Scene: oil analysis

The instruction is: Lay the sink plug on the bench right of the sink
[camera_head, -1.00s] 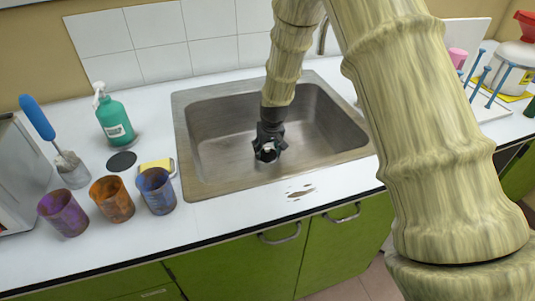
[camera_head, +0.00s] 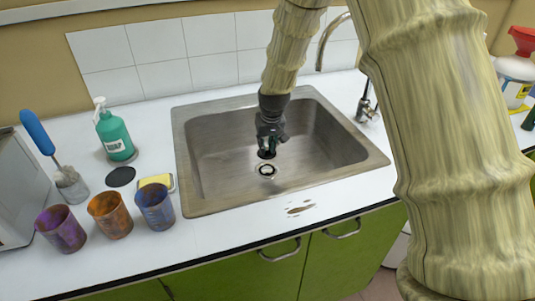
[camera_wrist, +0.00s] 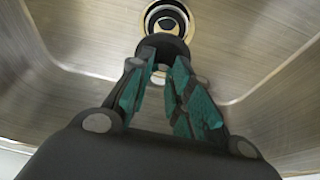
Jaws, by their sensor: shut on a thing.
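My gripper (camera_head: 267,146) points down inside the steel sink (camera_head: 208,135). It is shut on the dark round sink plug (camera_wrist: 174,46), which shows between the fingertips in the wrist view. In the head view the plug (camera_head: 266,154) is a small dark shape under the fingers. The open drain (camera_head: 266,171) shows just below it, with a gap between them; the drain (camera_wrist: 168,16) is also beyond the plug in the wrist view. The bench right of the sink is largely hidden behind my arm.
A tap (camera_head: 367,108) stands at the sink's back right. Left of the sink are a green soap bottle (camera_head: 114,135), a black disc (camera_head: 121,176), a yellow sponge (camera_head: 155,181), three stained cups (camera_head: 110,215) and a blue-handled brush (camera_head: 38,133). A brown stain (camera_head: 301,209) marks the front bench.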

